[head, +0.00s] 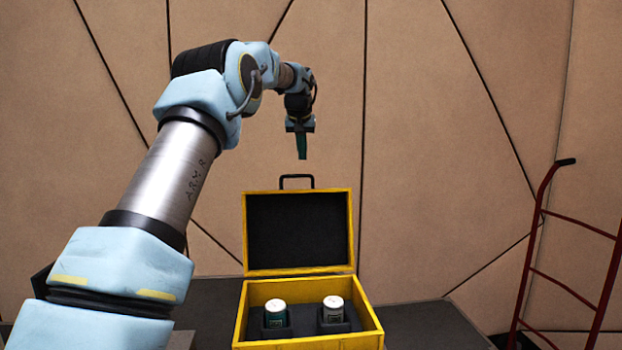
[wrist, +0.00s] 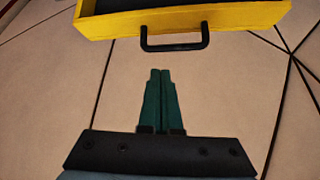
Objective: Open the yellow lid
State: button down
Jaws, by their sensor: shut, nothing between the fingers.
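The yellow lid (head: 349,232) stands upright at the back of the yellow box (head: 375,324), so the box is open. The lid's inside is black, and a black handle (head: 297,178) sticks up from its top edge. My gripper (head: 302,157) is above the lid, pointing down, with its green fingers closed together and empty. In the wrist view, my gripper (wrist: 160,72) points toward the black handle (wrist: 175,47) with a gap between them. The lid's yellow edge (wrist: 180,22) crosses the top of that view.
The box rests on a dark table (head: 425,325). A red hand truck (head: 560,285) stands at the right. A tan panelled wall (head: 450,150) is behind.

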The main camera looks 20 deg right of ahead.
jog(key=shift+w+d+f+p, duration=0.35)
jog(key=shift+w+d+f, duration=0.15)
jog(key=shift+f, duration=0.55)
jog(key=shift+w+d+f+p, duration=0.35)
jog(key=shift+d+f, duration=0.3)
jog(key=shift+f, duration=0.35)
jog(key=shift+w+d+f+p, duration=0.35)
jog(key=shift+w+d+f, duration=0.15)
jog(key=shift+f, duration=0.55)
jog(key=shift+s, duration=0.1)
